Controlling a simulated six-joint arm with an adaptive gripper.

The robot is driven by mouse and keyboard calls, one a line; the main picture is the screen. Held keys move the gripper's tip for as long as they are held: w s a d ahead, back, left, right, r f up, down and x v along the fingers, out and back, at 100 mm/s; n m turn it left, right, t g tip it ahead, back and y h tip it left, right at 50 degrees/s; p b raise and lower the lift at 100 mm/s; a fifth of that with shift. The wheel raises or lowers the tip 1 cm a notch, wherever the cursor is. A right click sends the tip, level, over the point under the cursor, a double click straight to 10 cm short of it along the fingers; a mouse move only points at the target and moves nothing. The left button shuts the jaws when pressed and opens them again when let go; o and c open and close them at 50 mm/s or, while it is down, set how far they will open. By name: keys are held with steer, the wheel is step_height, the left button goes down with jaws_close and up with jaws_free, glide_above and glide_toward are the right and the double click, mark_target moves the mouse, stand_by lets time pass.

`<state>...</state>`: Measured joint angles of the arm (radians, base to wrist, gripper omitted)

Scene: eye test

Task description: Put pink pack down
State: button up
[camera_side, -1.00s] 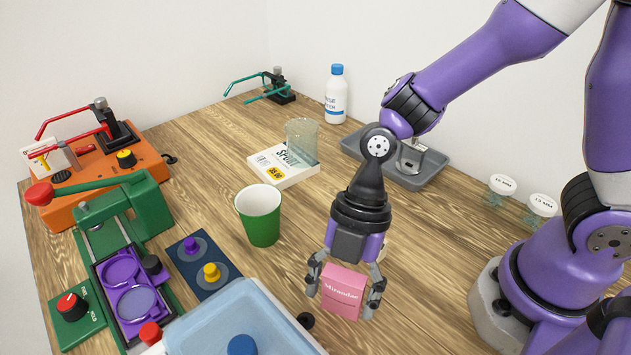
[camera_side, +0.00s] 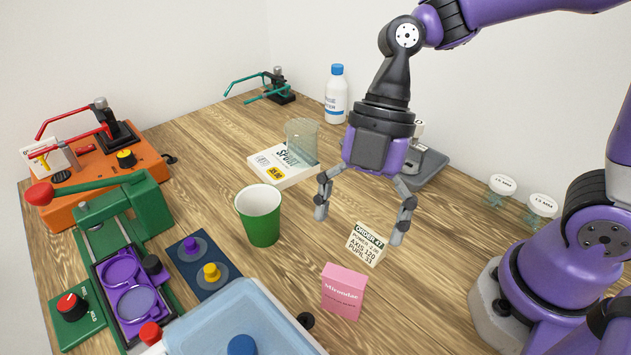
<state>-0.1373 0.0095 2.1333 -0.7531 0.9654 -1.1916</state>
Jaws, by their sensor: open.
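The pink pack (camera_side: 343,292) stands upright on the wooden table (camera_side: 420,305) in the front middle, with printing on its front. My gripper (camera_side: 358,228) is open and empty. It is above and behind the pack, clear of it, with its fingers spread wide. A white order card (camera_side: 366,244) stands behind the pack, near the right fingertip; I cannot tell whether the finger is in front of it or touching.
A green cup (camera_side: 259,217) stands left of my gripper. A pale blue lidded box (camera_side: 237,315) lies left of the pack, with a small black knob (camera_side: 306,320) between. A book (camera_side: 270,167) bearing a clear beaker (camera_side: 301,139) and a grey tray (camera_side: 436,164) are behind. Table right of the pack is clear.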

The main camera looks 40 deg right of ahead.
steer(key=d+r+m+t+h, duration=0.2)
steer(key=d+m, duration=0.5)
steer(key=m, duration=0.4)
steer(key=d+r+m+t+h, duration=0.2)
steer(key=d+m+t, duration=0.3)
steer(key=m, duration=0.6)
steer(key=shift+d+r+m, duration=0.3)
steer(key=shift+d+r, duration=0.15)
steer(key=shift+d, duration=0.6)
